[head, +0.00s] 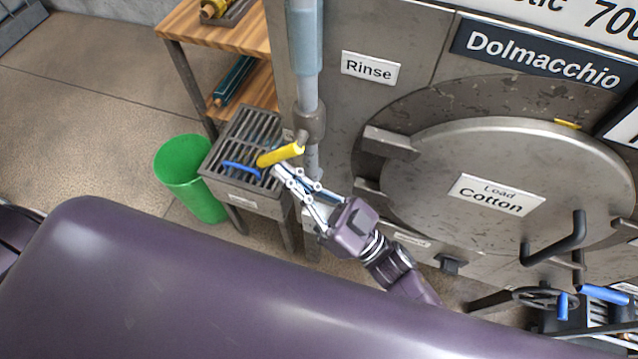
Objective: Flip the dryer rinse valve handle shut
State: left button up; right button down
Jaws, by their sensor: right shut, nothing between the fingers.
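The rinse valve handle (280,155) is a yellow lever on the grey vertical pipe (308,95), beside the white "Rinse" label (369,68). The lever sticks out to the left of the pipe and slants slightly down. My right gripper (283,173) is shut and empty, with its fingertips just below the yellow lever; I cannot tell whether they touch it. My left gripper is not in view.
A grated metal basin (235,185) stands under the lever, and a green bucket (185,175) is to its left. A wooden shelf (225,40) stands behind. The large round dryer door (540,150) with a dark handle is at right.

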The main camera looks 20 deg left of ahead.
aim_at(263, 163)
jog(key=shift+s+p+x, duration=0.2)
jog(key=shift+x, duration=0.6)
jog(key=shift+s+p+x, duration=0.15)
jog(key=shift+x, duration=0.65)
jog(key=shift+s+p+x, duration=0.2)
jog(key=shift+x, duration=0.55)
jog(key=shift+w+a+r+p, duration=0.1)
jog(key=shift+a+r+p, duration=0.2)
jog(key=shift+a+r, duration=0.25)
jog(key=shift+r, duration=0.15)
jog(key=shift+d, duration=0.1)
jog(key=v, duration=1.2)
